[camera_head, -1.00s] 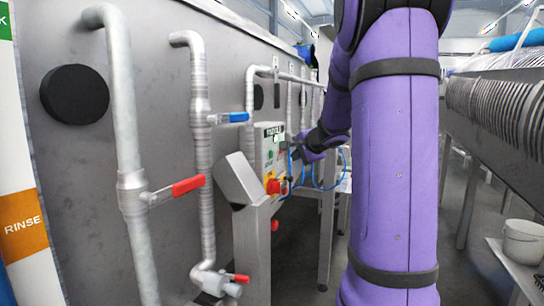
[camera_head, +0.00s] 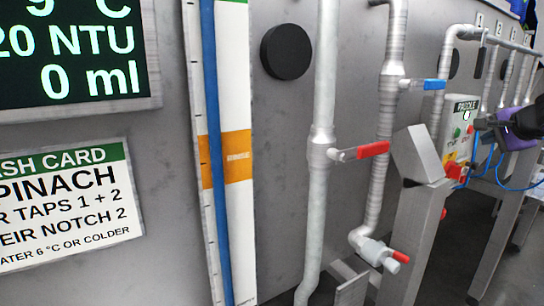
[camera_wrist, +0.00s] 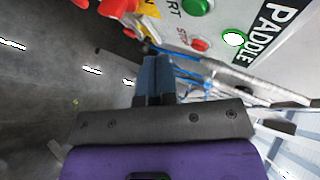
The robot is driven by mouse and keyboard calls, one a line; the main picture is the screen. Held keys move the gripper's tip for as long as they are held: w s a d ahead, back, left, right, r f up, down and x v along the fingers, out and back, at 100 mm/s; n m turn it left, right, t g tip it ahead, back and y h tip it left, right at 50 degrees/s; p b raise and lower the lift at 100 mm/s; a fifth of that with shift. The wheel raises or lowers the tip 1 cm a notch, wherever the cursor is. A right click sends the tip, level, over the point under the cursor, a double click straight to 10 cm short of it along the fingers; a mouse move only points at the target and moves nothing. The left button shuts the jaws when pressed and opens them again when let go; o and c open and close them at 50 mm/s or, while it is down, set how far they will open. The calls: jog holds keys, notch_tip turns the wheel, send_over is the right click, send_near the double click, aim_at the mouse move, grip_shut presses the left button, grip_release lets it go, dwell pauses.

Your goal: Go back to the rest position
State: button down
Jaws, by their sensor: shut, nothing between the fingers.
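My gripper (camera_wrist: 157,64) is shut and empty in the wrist view, with its two blue-grey fingers together. It points toward the lower edge of the paddle control box, apart from the buttons as far as I can tell. In the head view my gripper (camera_head: 486,124) is small at the right edge, in front of the paddle control box (camera_head: 459,133). The purple and black end of my arm is behind it, and the rest of the arm is out of frame. The box also shows in the wrist view (camera_wrist: 262,12), with green and red buttons and a lit lamp.
A pipe with a red-handled tap (camera_head: 358,152) and one with a blue-handled tap (camera_head: 420,85) run down the steel wall. A slanted steel box (camera_head: 417,153) stands on a post. A wash card (camera_head: 66,205) and a screen (camera_head: 70,52) are at left. Blue hoses (camera_head: 497,176) hang near my gripper.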

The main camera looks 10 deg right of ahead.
jog(key=s+a+r+n+g+y, duration=0.1)
jog(key=s+a+n+y, duration=0.3)
jog(key=a, duration=0.8)
jog(key=s+a+r+n+g+y, duration=0.15)
jog(key=a+n, duration=0.35)
jog(key=a, duration=0.6)
jog(key=s+a+f+n+g+h, duration=0.1)
jog(key=s+a+n, duration=0.3)
jog(key=s, duration=0.5)
jog(key=s+a+f+n+g+h, duration=0.2)
jog(key=s+a+f+n, duration=0.2)
jog(key=s+a, duration=0.3)
jog(key=shift+s+a+n+h, duration=0.15)
jog(key=shift+s+n+h, duration=0.35)
jog(key=shift+s, duration=0.7)
jog(key=shift+g, duration=0.25)
